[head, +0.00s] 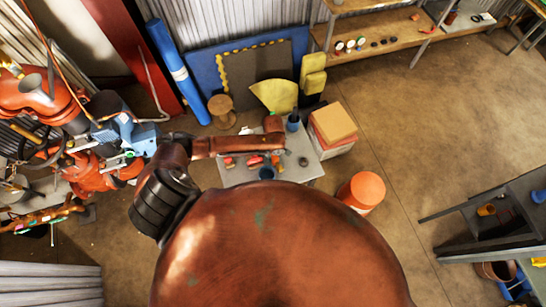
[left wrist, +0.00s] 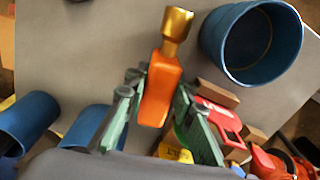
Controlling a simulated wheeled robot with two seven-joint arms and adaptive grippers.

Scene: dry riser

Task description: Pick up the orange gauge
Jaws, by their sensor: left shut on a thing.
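The orange gauge (left wrist: 160,88) has an orange body and a brass-coloured end (left wrist: 177,25). In the left wrist view it stands between the green-padded fingers of my left gripper (left wrist: 153,98), which is shut on it. The brass end sticks out beyond the fingertips. In the head view my left arm reaches from the left over a small grey table (head: 303,174). The gauge cannot be made out clearly there. My right gripper is in neither view.
A large blue cup (left wrist: 251,42) stands close to the right of the gauge, with other blue cups (left wrist: 27,120) at the left. A red item (left wrist: 219,120) lies right of the fingers.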

